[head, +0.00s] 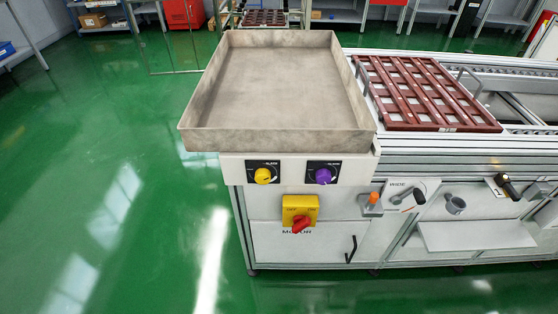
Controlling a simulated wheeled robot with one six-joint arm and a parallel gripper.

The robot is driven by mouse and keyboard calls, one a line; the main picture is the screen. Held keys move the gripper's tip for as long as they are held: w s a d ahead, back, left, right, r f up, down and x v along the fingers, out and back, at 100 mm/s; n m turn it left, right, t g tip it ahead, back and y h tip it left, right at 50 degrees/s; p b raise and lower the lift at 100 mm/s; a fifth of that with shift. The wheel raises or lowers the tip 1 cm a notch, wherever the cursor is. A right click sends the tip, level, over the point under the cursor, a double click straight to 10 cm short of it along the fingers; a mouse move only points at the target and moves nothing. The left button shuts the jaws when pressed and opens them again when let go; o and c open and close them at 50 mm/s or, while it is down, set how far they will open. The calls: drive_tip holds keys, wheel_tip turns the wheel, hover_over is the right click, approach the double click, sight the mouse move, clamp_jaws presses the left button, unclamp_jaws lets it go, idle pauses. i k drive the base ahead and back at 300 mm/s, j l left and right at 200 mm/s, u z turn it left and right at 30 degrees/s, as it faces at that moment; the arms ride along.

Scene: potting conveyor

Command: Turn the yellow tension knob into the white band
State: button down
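The yellow tension knob (263,176) sits on a black square plate at the left of the white front panel (290,184), just below the grey tray. A light pointer mark shows on the knob, but its exact angle is too small to read. I cannot make out a white band on its dial plate. My gripper is not in view, and nothing touches the knob.
A purple knob (323,176) sits right of the yellow one. Below is a yellow switch box with a red handle (301,224), marked MOTOR. An orange button (373,199) and a crank lever (407,198) are further right. Green floor (130,220) is clear at left.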

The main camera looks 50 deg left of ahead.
sight(263, 176)
drive_tip(key=u, duration=2.1)
drive_tip(key=k+l+z, duration=0.15)
drive_tip(key=l+z, duration=0.25)
drive_tip(key=k+l+z, duration=0.1)
drive_tip(key=l+z, duration=0.25)
